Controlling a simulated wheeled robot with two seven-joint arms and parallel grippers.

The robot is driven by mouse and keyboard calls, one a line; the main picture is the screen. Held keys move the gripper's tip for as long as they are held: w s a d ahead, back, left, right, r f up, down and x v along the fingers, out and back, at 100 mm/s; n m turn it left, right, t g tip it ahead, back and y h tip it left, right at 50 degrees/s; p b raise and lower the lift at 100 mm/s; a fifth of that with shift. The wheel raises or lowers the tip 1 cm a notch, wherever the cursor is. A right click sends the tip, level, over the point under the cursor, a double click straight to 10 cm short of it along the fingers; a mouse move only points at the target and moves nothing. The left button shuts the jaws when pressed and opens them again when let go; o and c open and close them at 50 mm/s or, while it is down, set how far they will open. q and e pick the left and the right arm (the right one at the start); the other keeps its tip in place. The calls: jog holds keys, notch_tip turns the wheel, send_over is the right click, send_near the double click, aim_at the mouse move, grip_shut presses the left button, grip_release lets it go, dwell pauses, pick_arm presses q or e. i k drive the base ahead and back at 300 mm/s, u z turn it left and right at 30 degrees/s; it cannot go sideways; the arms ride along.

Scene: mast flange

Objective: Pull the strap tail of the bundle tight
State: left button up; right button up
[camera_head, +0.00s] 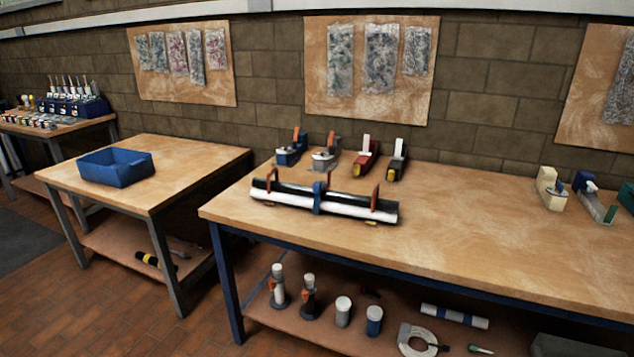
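The bundle (290,199) lies on the near wooden workbench, close to its left end. It is made of long black and white tubes side by side, running from upper left to lower right. A blue strap (319,198) wraps around its middle. Red-orange upright pieces stand at the bundle near both ends, the left one (269,179) and the right one (375,198). Neither of my grippers is in view.
Several clamp-like tools, including a red one (366,161), stand behind the bundle. The workbench (470,225) is clear to the right up to tools near the right edge. A blue bin (116,167) sits on the left table. Bottles and rolls fill the lower shelf.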

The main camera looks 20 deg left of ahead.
aim_at(317, 186)
jog(key=k, duration=0.55)
jog(key=u, duration=1.2)
jog(key=i, duration=0.9)
jog(key=u, duration=0.65)
jog(key=i, duration=1.4)
jog(key=z, duration=0.65)
